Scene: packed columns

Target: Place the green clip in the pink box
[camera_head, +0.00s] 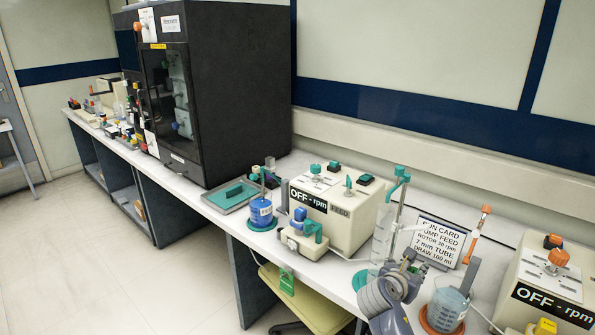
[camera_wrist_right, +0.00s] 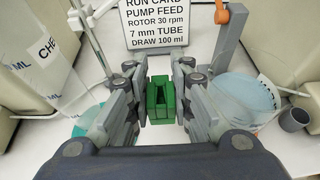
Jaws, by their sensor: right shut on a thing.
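The green clip (camera_wrist_right: 161,100) is a small green block with a dark slot, held between the fingers of my right gripper (camera_wrist_right: 161,98) in the right wrist view. The fingers are shut on its two sides. In the head view my right gripper (camera_head: 402,278) is at the front of the bench, before the run card and beside the measuring cylinder (camera_head: 382,238). The clip cannot be made out there. No pink box shows in either view. My left gripper is not in view.
A cream pump (camera_head: 332,222) and a blue-filled bottle (camera_head: 261,212) stand left of my right gripper. A beaker (camera_head: 445,305) on an orange base and a second pump (camera_head: 548,285) stand to its right. The run card (camera_head: 438,242) is behind.

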